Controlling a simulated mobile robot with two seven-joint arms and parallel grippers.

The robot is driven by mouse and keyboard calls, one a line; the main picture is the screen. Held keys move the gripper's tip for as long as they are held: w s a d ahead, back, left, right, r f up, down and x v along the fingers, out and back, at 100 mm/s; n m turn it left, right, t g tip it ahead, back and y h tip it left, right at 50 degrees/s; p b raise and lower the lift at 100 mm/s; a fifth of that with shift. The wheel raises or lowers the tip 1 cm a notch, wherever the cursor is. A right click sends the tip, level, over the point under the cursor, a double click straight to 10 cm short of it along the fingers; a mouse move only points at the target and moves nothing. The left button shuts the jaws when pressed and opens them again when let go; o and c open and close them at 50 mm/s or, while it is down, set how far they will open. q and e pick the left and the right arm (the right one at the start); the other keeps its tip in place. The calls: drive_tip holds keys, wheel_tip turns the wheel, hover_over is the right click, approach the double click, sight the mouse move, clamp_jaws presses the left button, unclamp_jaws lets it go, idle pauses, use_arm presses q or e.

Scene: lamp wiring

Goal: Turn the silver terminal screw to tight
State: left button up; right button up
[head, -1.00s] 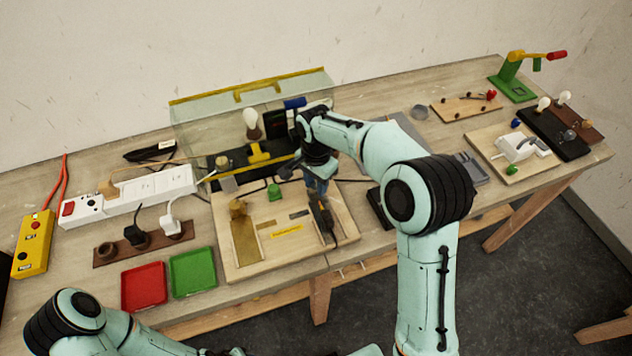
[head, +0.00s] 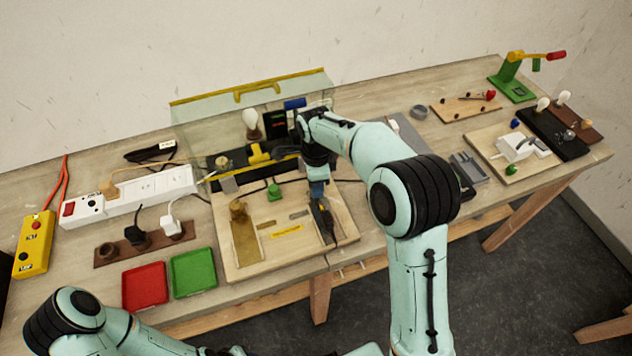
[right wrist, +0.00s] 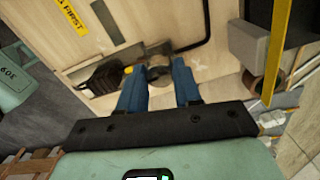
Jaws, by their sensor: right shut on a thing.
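My right gripper (head: 318,192) points down at the right part of the wooden wiring board (head: 245,265). In the right wrist view its blue fingers (right wrist: 158,88) are shut on a small grey, rounded piece (right wrist: 158,72), which appears to be the silver terminal screw. The fingers cover its sides, so its tightness cannot be seen. A dark ribbed part (right wrist: 103,77) lies just left of the fingers, and the same dark part (head: 323,222) shows below the gripper in the head view. My left gripper is out of view; only its arm shows at lower left.
A clear screen with a yellow top edge (head: 250,87) stands behind the board. A red tray (head: 145,287) and a green tray (head: 193,272) lie to its left, near a white power strip (head: 130,195). A black cable (right wrist: 207,30) runs across the board.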

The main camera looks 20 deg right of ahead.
idle(0.3)
drive_tip(key=o, duration=1)
drive_tip(key=shift+o, duration=0.2)
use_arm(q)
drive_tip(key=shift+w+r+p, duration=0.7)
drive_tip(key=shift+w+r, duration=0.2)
use_arm(e)
wheel_tip(320, 180, up, 12)
